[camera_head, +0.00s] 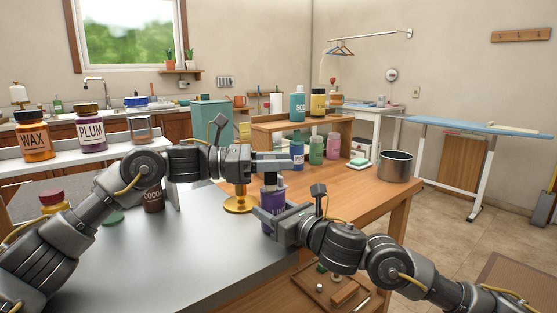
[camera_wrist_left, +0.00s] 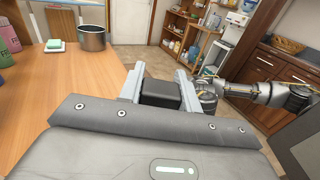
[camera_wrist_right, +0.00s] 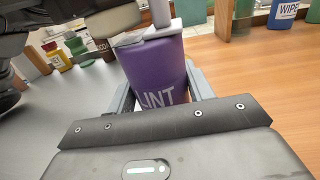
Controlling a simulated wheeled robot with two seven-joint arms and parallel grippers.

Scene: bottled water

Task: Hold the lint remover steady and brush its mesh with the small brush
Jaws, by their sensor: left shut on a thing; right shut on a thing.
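The lint remover is a purple bottle-shaped body marked "LINT" (camera_wrist_right: 160,85), upright between the fingers of my right gripper (camera_head: 274,222). It also shows in the head view (camera_head: 272,196), above the table. A pale collar and stem show over it in the right wrist view. My left gripper (camera_head: 278,163) is just above the lint remover, shut on a dark block (camera_wrist_left: 161,94). No bristles can be made out on this block, so I cannot tell whether it is the small brush. The mesh is hidden, and contact between the two held things is unclear.
A brass stand (camera_head: 240,203) is just left of the lint remover. A brown jar (camera_head: 153,199) stands behind my left arm. Several bottles, a soap dish (camera_head: 360,163) and a steel pot (camera_head: 396,168) are at the back right. The grey tabletop (camera_head: 190,262) is clear in front.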

